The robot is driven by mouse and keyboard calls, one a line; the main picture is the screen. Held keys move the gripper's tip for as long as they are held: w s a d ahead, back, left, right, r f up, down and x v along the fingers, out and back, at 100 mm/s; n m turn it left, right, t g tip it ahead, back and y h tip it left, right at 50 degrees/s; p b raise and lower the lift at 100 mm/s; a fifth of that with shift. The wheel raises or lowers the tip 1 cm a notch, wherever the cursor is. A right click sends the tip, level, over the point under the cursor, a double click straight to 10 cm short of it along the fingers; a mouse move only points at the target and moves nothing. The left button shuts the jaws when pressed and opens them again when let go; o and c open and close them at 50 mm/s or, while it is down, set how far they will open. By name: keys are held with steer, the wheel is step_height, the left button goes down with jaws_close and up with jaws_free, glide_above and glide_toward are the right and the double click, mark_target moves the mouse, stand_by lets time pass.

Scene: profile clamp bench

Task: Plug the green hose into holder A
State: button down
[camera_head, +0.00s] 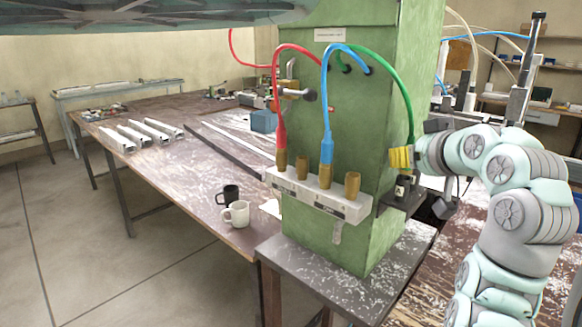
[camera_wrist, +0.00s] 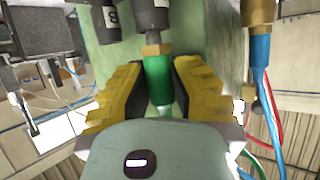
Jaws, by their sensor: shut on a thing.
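The green hose (camera_head: 397,72) arches from the green cabinet (camera_head: 340,130) down to the right, to my gripper (camera_head: 402,157). In the wrist view, my gripper's yellow fingers (camera_wrist: 160,92) are shut around the hose's green end (camera_wrist: 158,78). Its brass collar (camera_wrist: 157,50) lines up with a dark grey fitting (camera_wrist: 152,18) and appears to meet it; I cannot tell whether it is seated. A second grey fitting (camera_wrist: 109,18) beside it bears a mark like B. In the head view, a dark bracket (camera_head: 401,200) with a fitting is just below my gripper. No A label is readable.
A white block (camera_head: 318,199) on the cabinet front carries brass sockets, including an empty one (camera_head: 352,184). The red hose (camera_head: 279,125) and blue hose (camera_head: 326,125) go down into it. Two mugs (camera_head: 236,213) stand on the bench to the left.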

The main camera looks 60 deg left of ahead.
steer(key=shift+f+b, duration=0.4)
steer(key=shift+f, duration=0.1)
stand_by(0.3)
steer(key=c, duration=0.9)
jaws_free()
steer(key=shift+s+d+r, duration=0.3)
steer(key=shift+d, duration=0.1)
steer(key=b+v, duration=0.3)
steer(key=v, duration=0.5)
stand_by(0.6)
